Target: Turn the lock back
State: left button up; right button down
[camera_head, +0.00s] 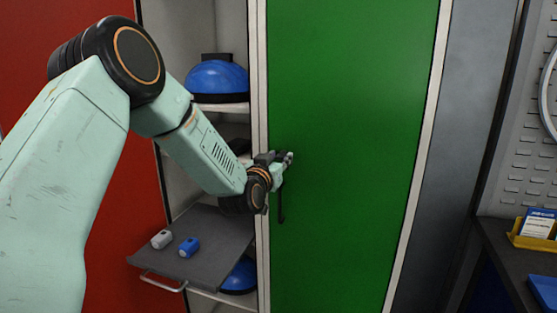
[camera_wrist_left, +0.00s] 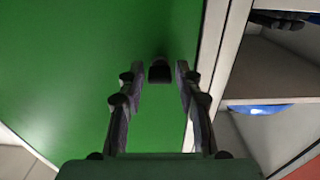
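The tall green door (camera_head: 350,140) fills the middle of the head view and the left of the left wrist view. A small dark lock knob (camera_wrist_left: 160,72) stands out from the door in the left wrist view. My left gripper (camera_head: 288,158) is at the door's left edge; in the left wrist view its fingertips (camera_wrist_left: 160,67) are on either side of the knob, with a thin gap showing on both sides. It looks open. In the head view the gripper hides the knob. A black handle (camera_head: 281,205) shows just below the gripper. My right gripper is out of view.
Left of the door is an open shelf unit with blue helmet-like domes (camera_head: 217,80). A pulled-out grey tray (camera_head: 215,226) holds a grey item (camera_head: 161,239) and a blue item (camera_head: 189,246). A dark bench (camera_head: 515,258) with a yellow holder (camera_head: 535,232) stands at the right.

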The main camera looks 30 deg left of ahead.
pick_arm(q)
jog(key=shift+s+d+r, duration=0.1)
jog(key=shift+d, duration=0.05)
jog(key=shift+c, duration=1.4)
grip_shut()
jog(key=n+b, duration=0.2)
jog(key=n, duration=0.1)
jog(key=n+b, duration=0.2)
jog(key=n, duration=0.1)
jog(key=shift+f+n, duration=0.2)
jog(key=shift+n, duration=0.2)
jog(key=shift+r+n+b, duration=0.1)
jog(key=shift+n+b, duration=3.5)
jog(key=shift+n, duration=1.8)
